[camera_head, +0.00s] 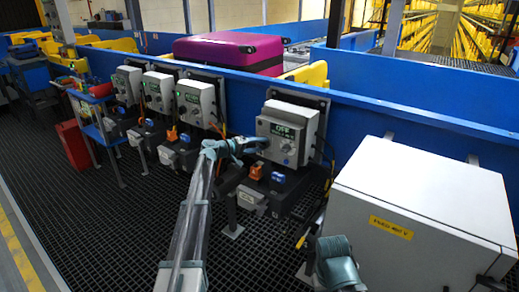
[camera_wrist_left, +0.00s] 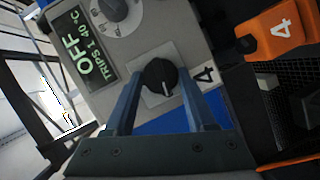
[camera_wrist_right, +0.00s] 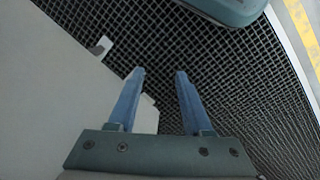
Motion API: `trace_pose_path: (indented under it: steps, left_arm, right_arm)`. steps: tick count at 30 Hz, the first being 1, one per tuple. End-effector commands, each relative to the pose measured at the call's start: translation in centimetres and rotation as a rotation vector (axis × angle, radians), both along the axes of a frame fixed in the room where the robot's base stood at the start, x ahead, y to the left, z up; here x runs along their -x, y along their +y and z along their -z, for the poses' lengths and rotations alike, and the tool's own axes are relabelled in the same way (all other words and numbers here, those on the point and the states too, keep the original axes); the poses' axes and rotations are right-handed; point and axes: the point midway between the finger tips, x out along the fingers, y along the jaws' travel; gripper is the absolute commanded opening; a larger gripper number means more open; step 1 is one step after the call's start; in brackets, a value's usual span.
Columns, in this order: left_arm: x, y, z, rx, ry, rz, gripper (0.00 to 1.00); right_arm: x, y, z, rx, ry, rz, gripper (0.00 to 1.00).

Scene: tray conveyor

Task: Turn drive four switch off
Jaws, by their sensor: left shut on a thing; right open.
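The drive four control box (camera_head: 290,127) is light grey with a green display (camera_head: 286,130) reading OFF. The black switch knob (camera_wrist_left: 160,76) with a white pointer line sits on a light plate beside the label 4 (camera_wrist_left: 205,74). My left gripper (camera_wrist_left: 158,82) is shut on this knob, one finger at each side. In the head view the left gripper (camera_head: 255,145) reaches the box's left face. My right gripper (camera_wrist_right: 155,75) is open and empty above the dark grating.
A grey dial (camera_wrist_left: 118,12) is beside the switch. An orange part marked 4 (camera_wrist_left: 278,30) is near the box. Three similar drive boxes (camera_head: 193,102) stand to the left. A big white cabinet (camera_head: 420,205) is at the right. A magenta suitcase (camera_head: 230,50) lies behind the blue rail (camera_head: 400,135).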

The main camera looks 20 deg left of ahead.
Motion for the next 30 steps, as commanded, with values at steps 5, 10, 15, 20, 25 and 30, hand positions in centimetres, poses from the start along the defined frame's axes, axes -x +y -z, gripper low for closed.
trace_pose_path:
  steps: [5, 10, 15, 20, 25, 30]
  left_arm:
    - [0.08, 0.02, 0.38, 0.081, 0.034, 0.003, 0.00]
    - [0.08, 0.02, 0.32, 0.130, 0.052, 0.003, 0.00]
    - [0.08, 0.03, 0.24, 0.153, 0.061, 0.002, 0.00]
    - [0.08, 0.03, 0.19, 0.161, 0.063, 0.001, 0.00]
    - [0.06, 0.05, 0.17, 0.161, 0.064, 0.001, 0.00]
    - [0.05, 0.06, 0.16, 0.161, 0.063, 0.001, 0.66]
  right_arm:
    - [0.00, 0.00, 0.99, 0.000, 0.000, 0.000, 0.50]
    - [0.00, 0.00, 1.33, 0.000, 0.000, 0.000, 0.50]
    - [0.01, 0.00, 1.47, 0.000, 0.000, 0.000, 0.50]
    - [0.00, 0.00, 1.48, 0.000, 0.000, 0.000, 0.50]
    - [0.00, 0.00, 1.46, 0.000, 0.000, 0.000, 0.50]
    - [0.00, 0.00, 1.46, 0.000, 0.000, 0.000, 0.50]
